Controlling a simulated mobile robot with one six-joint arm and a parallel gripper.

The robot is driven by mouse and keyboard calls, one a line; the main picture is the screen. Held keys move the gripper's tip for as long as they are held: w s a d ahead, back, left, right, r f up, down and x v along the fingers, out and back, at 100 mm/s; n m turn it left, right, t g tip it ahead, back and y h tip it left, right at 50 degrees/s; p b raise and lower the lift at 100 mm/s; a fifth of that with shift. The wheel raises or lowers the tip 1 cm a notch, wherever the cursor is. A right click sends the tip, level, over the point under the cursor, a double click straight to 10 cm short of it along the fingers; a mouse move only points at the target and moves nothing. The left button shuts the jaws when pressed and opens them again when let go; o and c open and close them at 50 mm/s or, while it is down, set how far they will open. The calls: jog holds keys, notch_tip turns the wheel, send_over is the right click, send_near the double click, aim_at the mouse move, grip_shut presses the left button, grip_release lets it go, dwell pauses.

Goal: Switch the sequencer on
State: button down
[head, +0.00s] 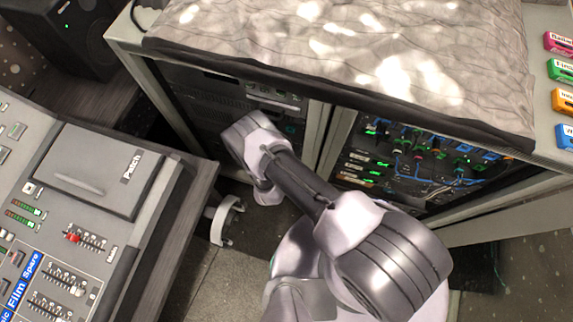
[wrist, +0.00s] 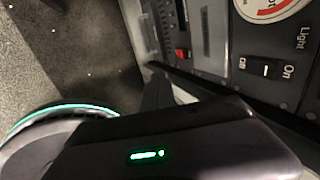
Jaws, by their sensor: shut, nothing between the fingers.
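In the wrist view a dark equipment panel (wrist: 225,62) runs along the upper right. It carries a black rocker switch (wrist: 265,69) marked Off on its left and On on its right, with the word Light close by. A small red control (wrist: 182,53) sits further left on the panel. No label reading sequencer is legible, and which unit it is I cannot tell. My gripper (wrist: 158,88) is shut and empty, its dark fingers near the panel's lower left edge, apart from the rocker switch as far as I see. In the head view the fingers are hidden behind my wrist.
In the head view a rack cabinet (head: 318,130) with cabled equipment (head: 430,160) stands under a grey draped cover (head: 350,45). A mixing desk (head: 85,215) stands at left, close to my arm. Coloured labelled blocks (head: 561,70) lie at the right edge. Floor (head: 190,285) shows between desk and rack.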

jog(key=w+d+f+b, duration=0.2)
jog(key=w+f+b, duration=0.6)
jog(key=shift+d+f, duration=0.3)
jog(key=shift+d, duration=0.1)
jog(key=shift+s, duration=0.1)
